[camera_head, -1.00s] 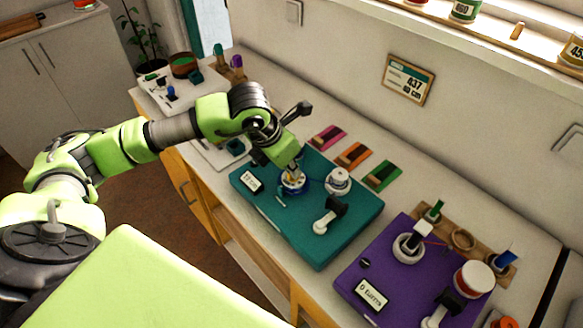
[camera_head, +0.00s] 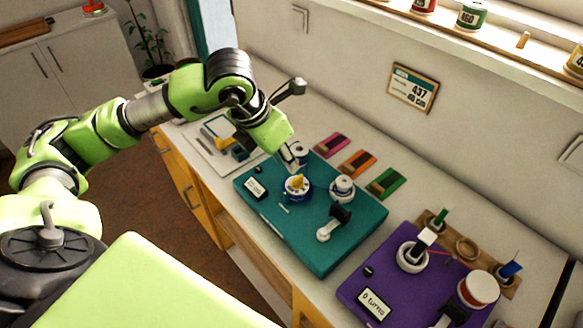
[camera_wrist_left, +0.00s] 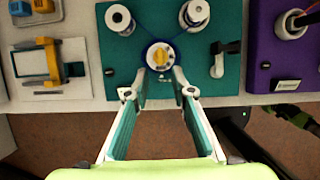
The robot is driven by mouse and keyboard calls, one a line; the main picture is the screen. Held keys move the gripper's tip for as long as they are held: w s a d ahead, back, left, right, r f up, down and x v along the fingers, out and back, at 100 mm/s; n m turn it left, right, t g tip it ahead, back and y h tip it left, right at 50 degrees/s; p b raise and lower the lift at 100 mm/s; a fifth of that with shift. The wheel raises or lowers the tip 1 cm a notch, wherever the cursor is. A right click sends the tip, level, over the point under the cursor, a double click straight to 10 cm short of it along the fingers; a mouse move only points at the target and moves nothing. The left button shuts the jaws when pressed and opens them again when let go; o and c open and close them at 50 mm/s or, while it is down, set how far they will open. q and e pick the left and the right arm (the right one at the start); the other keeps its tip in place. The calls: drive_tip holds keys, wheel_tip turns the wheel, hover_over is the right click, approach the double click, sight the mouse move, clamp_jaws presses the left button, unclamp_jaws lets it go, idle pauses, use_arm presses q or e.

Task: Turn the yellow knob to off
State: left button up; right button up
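The yellow knob (camera_head: 297,183) sits on a round blue-and-white base on the teal board (camera_head: 335,255). In the left wrist view the knob (camera_wrist_left: 160,56) shows uncovered, just beyond the fingertips and between their lines. A mark below it is too small to read. My left gripper (camera_head: 291,162) is above and behind the knob in the head view, apart from it. In the left wrist view its two fingers (camera_wrist_left: 160,88) are spread with nothing between them.
The teal board also carries two white spools (camera_wrist_left: 119,19) (camera_wrist_left: 195,13), joined by a blue cord, a black-and-white lever (camera_head: 334,222) and a small display (camera_head: 256,188). A purple board (camera_head: 390,262) stands to the right. Pink, orange and green pads (camera_head: 386,182) lie behind.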

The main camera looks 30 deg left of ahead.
use_arm(q)
drive_tip(key=shift+v, duration=1.6)
